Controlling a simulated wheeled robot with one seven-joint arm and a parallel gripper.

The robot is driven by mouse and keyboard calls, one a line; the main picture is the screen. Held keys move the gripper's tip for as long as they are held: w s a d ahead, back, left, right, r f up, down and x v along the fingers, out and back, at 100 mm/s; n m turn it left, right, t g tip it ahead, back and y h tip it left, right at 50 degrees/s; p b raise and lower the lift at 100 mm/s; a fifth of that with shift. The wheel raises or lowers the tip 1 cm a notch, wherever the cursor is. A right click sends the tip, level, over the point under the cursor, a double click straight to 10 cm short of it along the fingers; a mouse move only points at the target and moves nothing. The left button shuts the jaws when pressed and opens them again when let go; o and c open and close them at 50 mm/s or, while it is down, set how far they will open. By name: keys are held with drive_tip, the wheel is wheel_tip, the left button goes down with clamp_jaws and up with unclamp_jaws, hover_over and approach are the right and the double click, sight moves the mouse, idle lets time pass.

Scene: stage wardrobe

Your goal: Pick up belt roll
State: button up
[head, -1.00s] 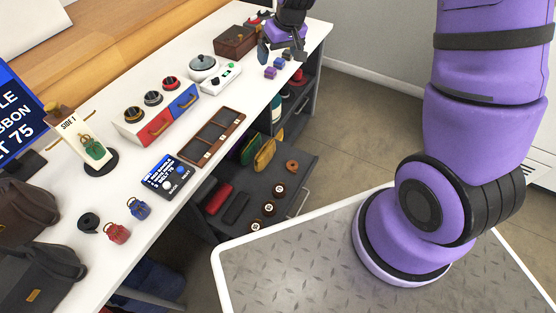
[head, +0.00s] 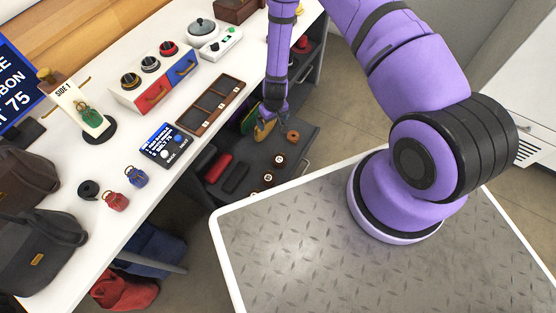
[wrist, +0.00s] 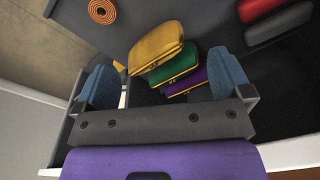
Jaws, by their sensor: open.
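The belt roll, an orange-brown coil (head: 293,136), lies flat on the dark open drawer (head: 240,192), near its far right corner. It also shows in the wrist view (wrist: 102,11) at the top left, partly cut by the picture's edge. My gripper (head: 266,116) points down over the back part of the drawer, to the left of the coil. In the wrist view my gripper (wrist: 165,82) has its blue fingers wide apart with nothing held. Yellow (wrist: 157,46), green (wrist: 175,68) and purple (wrist: 187,82) pouches show between and beyond the fingers.
A black roll (head: 88,189) lies on the table.

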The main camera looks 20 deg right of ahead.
approach(278, 158)
drive_tip(key=shift+g+h, duration=0.3)
drive_tip(key=shift+w+a+f, duration=0.1)
drive_tip(key=shift+f, duration=2.3)
drive_tip(key=shift+w+a+f, duration=0.1)
drive_tip(key=shift+f, duration=2.35)
drive_tip(key=c, duration=1)
drive_tip(key=shift+c, duration=0.2)
drive_tip(key=shift+r, duration=0.2)
